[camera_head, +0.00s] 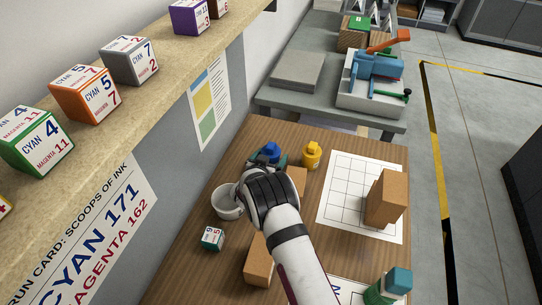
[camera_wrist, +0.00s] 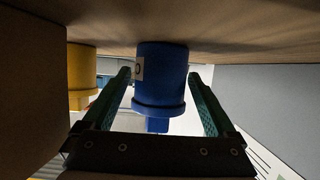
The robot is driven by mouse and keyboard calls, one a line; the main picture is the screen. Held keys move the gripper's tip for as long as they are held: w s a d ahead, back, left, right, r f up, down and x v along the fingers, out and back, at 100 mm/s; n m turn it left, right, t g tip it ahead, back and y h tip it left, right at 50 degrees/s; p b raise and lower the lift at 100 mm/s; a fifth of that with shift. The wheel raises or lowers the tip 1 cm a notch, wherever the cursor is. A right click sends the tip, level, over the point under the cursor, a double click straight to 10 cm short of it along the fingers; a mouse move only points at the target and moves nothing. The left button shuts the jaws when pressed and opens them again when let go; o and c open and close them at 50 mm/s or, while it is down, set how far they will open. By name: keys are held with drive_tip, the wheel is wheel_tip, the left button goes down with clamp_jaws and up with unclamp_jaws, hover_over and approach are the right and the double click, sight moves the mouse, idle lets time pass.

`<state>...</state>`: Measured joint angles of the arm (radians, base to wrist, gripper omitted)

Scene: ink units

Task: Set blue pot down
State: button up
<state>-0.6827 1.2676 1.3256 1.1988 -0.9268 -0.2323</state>
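The blue pot (camera_head: 270,151) shows just beyond my gripper in the head view, partly hidden by it. In the wrist view, which is upside down, the blue pot (camera_wrist: 160,80) stands upright with its base at the wooden table (camera_wrist: 225,45). My gripper (camera_wrist: 160,77) has one green finger on each side of the pot, with a narrow gap showing beside each. In the head view my gripper (camera_head: 280,162) is low over the table, and its fingers are mostly hidden.
A yellow pot (camera_head: 311,154) stands close right of the blue one. A white cup (camera_head: 227,202) and a numbered cube (camera_head: 212,238) are at left. Brown blocks (camera_head: 384,199) (camera_head: 258,262) stand nearby. A gridded sheet (camera_head: 345,185) has bare room. A green pot (camera_head: 386,289) is at front right.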

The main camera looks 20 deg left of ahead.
drive_tip(key=shift+r, duration=0.15)
drive_tip(key=v, duration=1.2)
drive_tip(key=s+d+r+m+g+y, duration=0.1)
drive_tip(key=s+d+r+g+y, duration=0.15)
drive_tip(key=d+r, duration=0.3)
drive_tip(key=s+d+r+m+g+y, duration=0.1)
drive_tip(key=s+d+r+g, duration=0.1)
drive_tip(key=d+r+g, duration=0.35)
drive_tip(key=s+d+r+m+g, duration=0.1)
drive_tip(key=s+d+g, duration=0.1)
drive_tip(key=s+d, duration=0.3)
drive_tip(key=s+d+r+m+g+h, duration=0.1)
drive_tip(key=s+d, duration=0.4)
drive_tip(key=s, duration=0.9)
drive_tip(key=s+d+r+m+g, duration=0.1)
drive_tip(key=s+d+r+g, duration=0.1)
drive_tip(key=s+d, duration=0.3)
drive_tip(key=s, duration=0.4)
drive_tip(key=shift+s+r+m+g+h, duration=0.3)
drive_tip(key=shift+r+g+h, duration=0.05)
drive_tip(key=shift+r+g, duration=0.05)
